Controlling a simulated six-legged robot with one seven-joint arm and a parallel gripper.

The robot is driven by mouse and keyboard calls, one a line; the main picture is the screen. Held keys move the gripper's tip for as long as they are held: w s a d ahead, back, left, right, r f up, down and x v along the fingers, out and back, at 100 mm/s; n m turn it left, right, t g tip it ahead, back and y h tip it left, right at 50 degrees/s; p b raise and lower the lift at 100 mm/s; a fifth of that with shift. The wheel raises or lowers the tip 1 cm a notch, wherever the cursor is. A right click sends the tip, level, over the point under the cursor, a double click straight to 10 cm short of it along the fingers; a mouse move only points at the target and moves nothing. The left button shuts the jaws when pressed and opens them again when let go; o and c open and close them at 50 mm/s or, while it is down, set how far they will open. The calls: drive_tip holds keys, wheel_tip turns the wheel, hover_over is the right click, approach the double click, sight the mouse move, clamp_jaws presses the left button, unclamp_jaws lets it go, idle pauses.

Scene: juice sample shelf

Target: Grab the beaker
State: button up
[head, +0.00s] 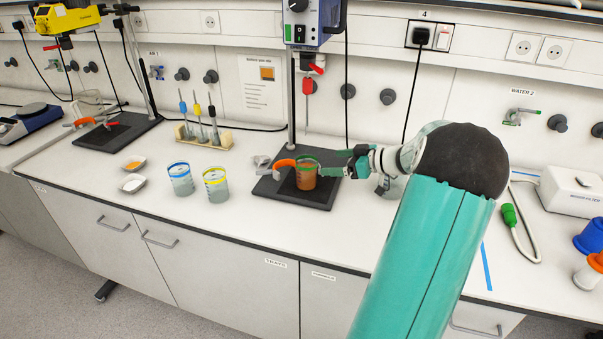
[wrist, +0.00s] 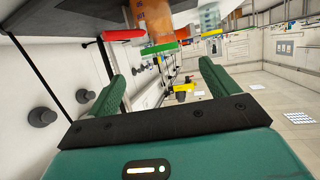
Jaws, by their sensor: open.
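A beaker of orange liquid with a green rim (head: 306,177) stands upright on the black base plate (head: 318,198) of the middle stand. An orange-red clamp (head: 284,164) is beside its left side. My gripper (head: 335,162) is open just right of the beaker, with its fingers pointing left toward it. In the wrist view, which looks upside down, the beaker (wrist: 155,22) is beyond the two green fingers (wrist: 160,76), near the top of the picture and sideways between them. I see no finger around it. Whether a finger touches it I cannot tell.
Beakers with a blue rim (head: 181,179) and a yellow rim (head: 216,184) stand left of the plate. Two small dishes (head: 133,183) lie farther left. The stand's upright rod (head: 292,100) rises behind the beaker. The counter front right of the plate is clear.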

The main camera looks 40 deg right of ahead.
approach(301, 162)
drive_tip(key=shift+w+a+f, duration=0.25)
drive_tip(key=shift+w+a, duration=0.95)
drive_tip(key=x, duration=0.5)
drive_tip(key=shift+w+f, duration=0.1)
drive_tip(key=shift+w, duration=0.3)
drive_tip(key=c, duration=1.3)
drive_tip(key=shift+o, duration=0.2)
drive_tip(key=shift+a, duration=0.1)
